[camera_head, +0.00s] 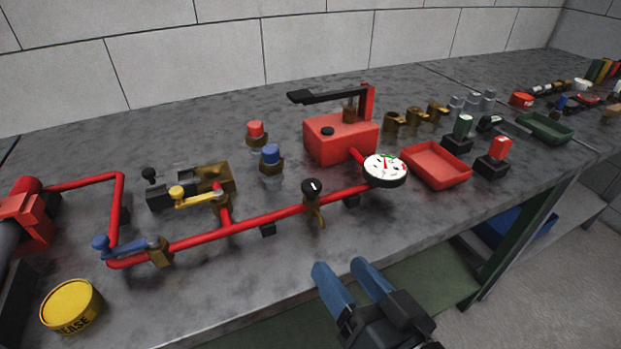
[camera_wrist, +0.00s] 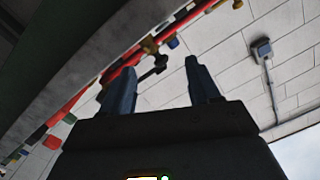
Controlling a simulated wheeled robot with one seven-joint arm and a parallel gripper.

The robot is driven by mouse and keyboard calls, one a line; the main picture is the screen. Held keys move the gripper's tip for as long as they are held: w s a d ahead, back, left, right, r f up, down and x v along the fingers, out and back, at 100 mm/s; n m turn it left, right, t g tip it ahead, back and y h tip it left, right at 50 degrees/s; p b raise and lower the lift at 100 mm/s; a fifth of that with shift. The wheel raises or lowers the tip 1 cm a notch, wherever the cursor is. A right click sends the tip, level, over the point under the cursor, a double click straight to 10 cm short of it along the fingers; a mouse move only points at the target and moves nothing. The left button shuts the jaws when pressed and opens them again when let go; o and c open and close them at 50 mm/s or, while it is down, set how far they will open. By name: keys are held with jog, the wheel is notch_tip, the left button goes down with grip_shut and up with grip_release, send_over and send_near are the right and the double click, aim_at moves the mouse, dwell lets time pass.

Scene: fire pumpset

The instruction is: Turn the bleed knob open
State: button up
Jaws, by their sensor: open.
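The bleed knob appears to be the small black round knob (camera_head: 312,187) with a white mark, on top of a brass valve (camera_head: 314,212) on the red pipe (camera_head: 268,217). The black knob also shows in the wrist view (camera_wrist: 160,62), beyond the fingers. My gripper (camera_head: 345,268) has two blue fingers, spread apart with nothing between them. It is in front of the bench edge, below and to the right of the knob, and apart from it. In the wrist view the gripper (camera_wrist: 158,82) points up toward the pipe and wall.
A pressure gauge (camera_head: 385,169) stands right of the knob, with a red pump box (camera_head: 340,138) behind. A blue-handled valve (camera_head: 130,247), a yellow-handled valve (camera_head: 195,193) and a grease tin (camera_head: 71,306) are left. A red tray (camera_head: 436,165) lies right. The bench front near the knob is clear.

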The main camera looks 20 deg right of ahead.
jog(key=w+a+r+y, duration=0.1)
jog(key=w+r, duration=0.1)
jog(key=w, duration=0.1)
jog(key=w+a+r+n+y, duration=0.1)
jog(key=w+a+y, duration=0.1)
jog(key=w, duration=0.2)
jog(key=w+a+r+y, duration=0.1)
jog(key=w+r, duration=0.1)
jog(key=w, duration=0.1)
jog(key=shift+w+a+r+b, duration=0.15)
jog(key=shift+w+r+b, duration=0.05)
jog(key=shift+r+b, duration=0.1)
jog(key=w+a+r+n+g+y, duration=0.4)
jog(key=w+r+n+g+y, duration=0.1)
jog(key=w+r+n, duration=0.15)
jog(key=n+g+h+b, duration=0.2)
jog(key=n+g+h, duration=0.45)
jog(key=g, duration=0.25)
send_near(312, 184)
jog(key=shift+m, duration=0.4)
jog(key=shift+b+x, duration=0.45)
jog(key=shift+x, duration=3.65)
jog(key=shift+c, duration=0.2)
jog(key=c, duration=1)
